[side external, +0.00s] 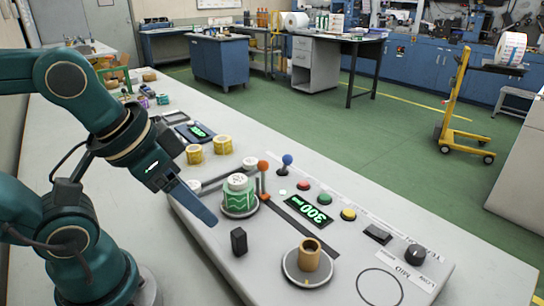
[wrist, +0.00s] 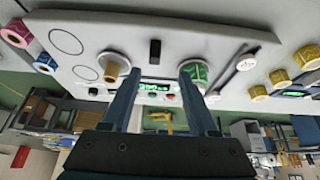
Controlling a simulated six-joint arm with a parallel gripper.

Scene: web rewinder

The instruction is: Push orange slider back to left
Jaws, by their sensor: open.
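The orange slider (side external: 263,180) is an upright lever with an orange ball knob and an orange foot. It stands at the left end of a dark slot in the grey control panel (side external: 225,250), beside the green-wrapped roll (side external: 239,190). My gripper (side external: 212,222) is left of that roll, apart from the slider, with the roll between them. In the wrist view my gripper (wrist: 160,72) is open and empty, its two fingers spread. The green roll (wrist: 195,75) shows behind one finger. I cannot make out the orange slider in the wrist view.
A black block (side external: 238,241) and a brown core (side external: 309,254) on a round disc stand on the panel. A blue-knobbed lever (side external: 287,160), coloured buttons and a lit display (side external: 308,211) lie beyond the slot. Yellow rolls (side external: 222,145) stand at the back left.

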